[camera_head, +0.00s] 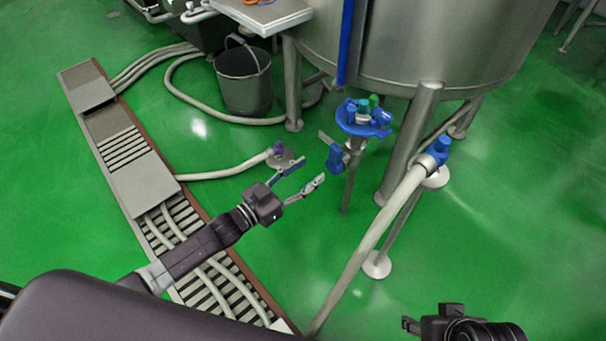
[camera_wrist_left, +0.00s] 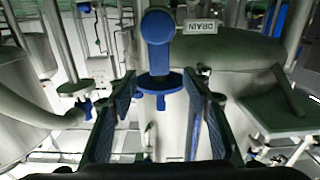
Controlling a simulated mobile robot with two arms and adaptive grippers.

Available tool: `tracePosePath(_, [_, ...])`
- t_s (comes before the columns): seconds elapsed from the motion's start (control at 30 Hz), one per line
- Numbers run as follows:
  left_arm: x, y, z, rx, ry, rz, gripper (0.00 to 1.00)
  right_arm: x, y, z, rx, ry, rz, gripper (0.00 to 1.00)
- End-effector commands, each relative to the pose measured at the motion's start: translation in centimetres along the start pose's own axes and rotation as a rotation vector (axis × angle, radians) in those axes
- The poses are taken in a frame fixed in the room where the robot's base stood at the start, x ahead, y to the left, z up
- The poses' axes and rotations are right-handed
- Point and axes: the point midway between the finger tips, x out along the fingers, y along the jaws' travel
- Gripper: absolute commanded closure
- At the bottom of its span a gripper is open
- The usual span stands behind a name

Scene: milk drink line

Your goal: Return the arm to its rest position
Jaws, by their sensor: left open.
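My left arm reaches in from the left in the head view. Its gripper (camera_head: 313,171) is open and empty, a little left of a blue valve handle (camera_head: 335,157) under the big steel tank. I see no contact. My right gripper (camera_head: 409,325) shows only partly at the lower right edge; its jaws are not clear.
The steel tank (camera_head: 430,45) stands on legs ahead. A hose (camera_head: 370,245) with a blue fitting slopes down right of my left gripper. A floor drain channel (camera_head: 135,180) with hoses lies at left, and a grey bucket (camera_head: 243,78) stands behind. Green floor is open at right.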

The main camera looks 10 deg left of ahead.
Motion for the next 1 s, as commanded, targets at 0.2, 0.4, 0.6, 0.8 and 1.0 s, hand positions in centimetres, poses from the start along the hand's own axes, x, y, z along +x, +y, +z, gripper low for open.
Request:
tracePosePath(0.2, [-1.2, 0.0, 0.0, 0.001, 0.000, 0.000, 0.55, 0.0, 0.0, 0.0, 0.000, -0.001, 0.000, 0.59])
tracePosePath(0.4, [-1.2, 0.0, -0.1, 0.001, 0.001, 0.000, 0.55, 0.0, 0.0, 0.0, 0.000, -0.001, 0.000, 0.59])
tracePosePath(0.6, [-1.2, 0.0, 0.0, 0.001, 0.001, 0.001, 0.55, 0.0, 0.0, 0.0, 0.000, -0.001, 0.000, 0.59])
tracePosePath(0.8, [-1.1, 0.3, 0.1, -0.003, -0.015, -0.016, 0.55, 0.0, 0.0, 0.0, 0.000, 0.000, 0.000, 0.59])
tracePosePath(1.0, [-1.5, 1.5, 1.4, -0.024, -0.143, -0.124, 0.55, 0.0, 0.0, 0.0, 0.000, 0.000, 0.000, 0.59])
